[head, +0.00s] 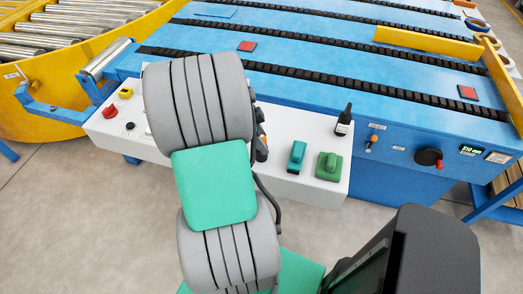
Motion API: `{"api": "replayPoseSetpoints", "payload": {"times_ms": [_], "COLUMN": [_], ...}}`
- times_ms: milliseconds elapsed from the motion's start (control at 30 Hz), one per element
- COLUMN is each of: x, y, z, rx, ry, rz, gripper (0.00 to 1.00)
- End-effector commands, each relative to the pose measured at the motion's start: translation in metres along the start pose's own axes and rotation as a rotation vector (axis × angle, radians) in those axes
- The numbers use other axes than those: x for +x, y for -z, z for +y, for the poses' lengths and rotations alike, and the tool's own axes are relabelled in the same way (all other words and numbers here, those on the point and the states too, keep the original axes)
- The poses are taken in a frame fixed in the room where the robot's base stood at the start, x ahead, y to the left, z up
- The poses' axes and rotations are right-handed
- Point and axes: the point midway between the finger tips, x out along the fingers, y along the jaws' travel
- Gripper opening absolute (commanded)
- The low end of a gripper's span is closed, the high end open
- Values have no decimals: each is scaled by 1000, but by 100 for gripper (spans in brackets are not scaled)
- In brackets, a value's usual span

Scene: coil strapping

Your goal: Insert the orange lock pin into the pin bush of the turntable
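A small orange-topped piece (374,138), which looks like the lock pin, sits on the blue front face of the conveyor bed, right of the black bottle, under a small white label. The yellow round turntable (62,118) with steel rollers stands at the far left. A small dark fitting (28,84) near a white label on its rim may be the pin bush; its hole is too small to make out. My grey and green arm fills the middle of the view. I cannot make out my gripper, which seems hidden behind the arm.
Dark and orange parts show beside my arm. A blue bracket with a roller (105,57) adjoins the turntable. Grey floor is clear at lower left.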

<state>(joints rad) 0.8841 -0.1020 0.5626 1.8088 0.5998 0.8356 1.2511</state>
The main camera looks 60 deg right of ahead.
Motion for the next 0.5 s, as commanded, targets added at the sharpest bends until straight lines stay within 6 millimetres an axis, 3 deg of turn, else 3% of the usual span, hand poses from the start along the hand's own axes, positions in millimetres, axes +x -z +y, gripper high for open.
{"api": "replayPoseSetpoints", "payload": {"times_ms": [500], "x": [-1], "y": [0], "z": [0], "rx": [-1], "ry": [1], "rz": [0], "gripper": [6]}}
